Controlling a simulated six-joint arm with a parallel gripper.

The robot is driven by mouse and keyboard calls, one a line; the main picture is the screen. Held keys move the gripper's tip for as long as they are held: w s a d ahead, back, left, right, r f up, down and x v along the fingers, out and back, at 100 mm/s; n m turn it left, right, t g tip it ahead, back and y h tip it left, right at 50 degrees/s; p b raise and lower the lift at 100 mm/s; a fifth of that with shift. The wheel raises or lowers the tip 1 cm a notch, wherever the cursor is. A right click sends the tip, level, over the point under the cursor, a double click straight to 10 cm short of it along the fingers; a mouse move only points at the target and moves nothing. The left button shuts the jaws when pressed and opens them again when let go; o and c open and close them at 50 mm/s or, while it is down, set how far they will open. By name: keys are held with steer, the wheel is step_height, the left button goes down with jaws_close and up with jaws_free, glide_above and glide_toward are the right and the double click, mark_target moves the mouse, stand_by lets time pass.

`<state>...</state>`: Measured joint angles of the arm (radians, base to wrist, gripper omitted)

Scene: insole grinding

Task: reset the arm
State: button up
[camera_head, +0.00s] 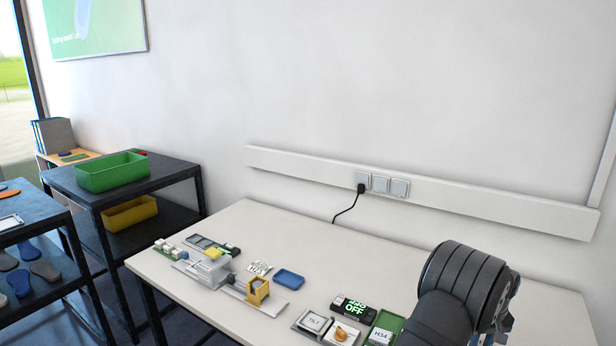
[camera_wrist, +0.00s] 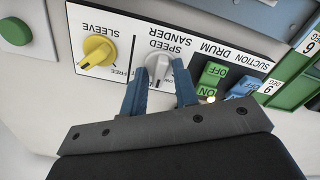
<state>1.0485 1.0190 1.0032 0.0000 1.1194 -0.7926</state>
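My gripper (camera_wrist: 160,78) shows in the wrist view as two blue fingers on a dark mount. The fingers stand apart, with no object held. A grey knob (camera_wrist: 159,68) marked SPEED SANDER appears between and just past the fingertips; whether they touch it is unclear. My dark arm (camera_head: 459,290) rises at the lower right of the head view, where my gripper cannot be seen.
In the wrist view, a yellow SLEEVE knob (camera_wrist: 97,52), green button (camera_wrist: 214,73) and blue button (camera_wrist: 240,88) lie close by. In the head view, a blue tray (camera_head: 289,279) and small fixtures stand on the white table (camera_head: 330,245). The back of the table is clear.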

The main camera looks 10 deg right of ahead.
steer(key=n, duration=0.5)
steer(key=shift+n, duration=0.3)
steer(key=shift+r, duration=0.1)
step_height(320, 180, up, 9)
steer(key=m+t+h, duration=0.1)
steer(key=m+t, duration=0.1)
steer(key=m, duration=0.1)
steer(key=m+t, duration=0.2)
steer(key=m, duration=0.2)
steer(key=shift+h, duration=0.4)
steer(key=shift+f, duration=2.9)
steer(key=shift+s, duration=0.15)
